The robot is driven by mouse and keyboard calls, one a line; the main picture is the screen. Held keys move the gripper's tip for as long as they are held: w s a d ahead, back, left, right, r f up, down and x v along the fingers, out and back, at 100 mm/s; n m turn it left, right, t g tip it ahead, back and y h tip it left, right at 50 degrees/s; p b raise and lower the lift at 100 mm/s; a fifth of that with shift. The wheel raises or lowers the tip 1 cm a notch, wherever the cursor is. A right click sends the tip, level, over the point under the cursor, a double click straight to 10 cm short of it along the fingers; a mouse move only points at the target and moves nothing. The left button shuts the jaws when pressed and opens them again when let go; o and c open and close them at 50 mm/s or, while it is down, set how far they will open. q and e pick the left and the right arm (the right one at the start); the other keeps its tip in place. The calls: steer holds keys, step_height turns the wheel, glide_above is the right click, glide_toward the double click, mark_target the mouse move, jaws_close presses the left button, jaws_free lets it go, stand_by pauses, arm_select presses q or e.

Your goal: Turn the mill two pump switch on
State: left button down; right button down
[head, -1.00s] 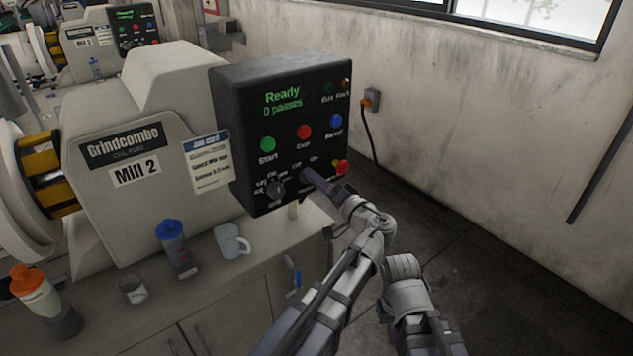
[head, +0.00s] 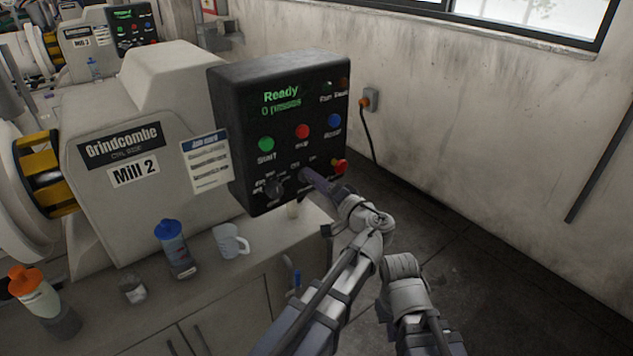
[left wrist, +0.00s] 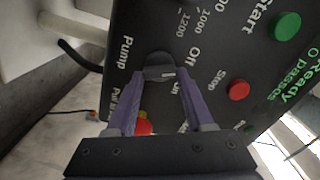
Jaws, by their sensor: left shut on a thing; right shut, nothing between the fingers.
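The control box (head: 228,110) of Mill 2 has a screen reading "Ready, 0 passes". The pump switch, a dark rotary knob (left wrist: 158,68) labelled Pump with Off and On marks, is low on its face. My left gripper (left wrist: 160,80) has one finger on each side of the knob and is shut on it. In the head view the left gripper (head: 307,176) hides most of the knob. A small pale mark on the knob faces the Off and On labels; I cannot tell which one it points to. My right gripper is not in view.
A speed knob (head: 273,190) is just left of the gripper, and a red emergency button (head: 339,167) is close on its right. Green, red and blue buttons sit above. A mug (head: 230,241), a blue-capped bottle (head: 174,248) and an orange-capped bottle (head: 35,290) stand on the bench.

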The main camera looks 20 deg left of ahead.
arm_select(q)
steer(key=m, duration=1)
steer(key=shift+f+m, duration=0.25)
steer(key=shift+m, duration=0.15)
stand_by(0.4)
steer(key=shift+c, duration=1.4)
jaws_free()
steer(key=shift+s, duration=0.1)
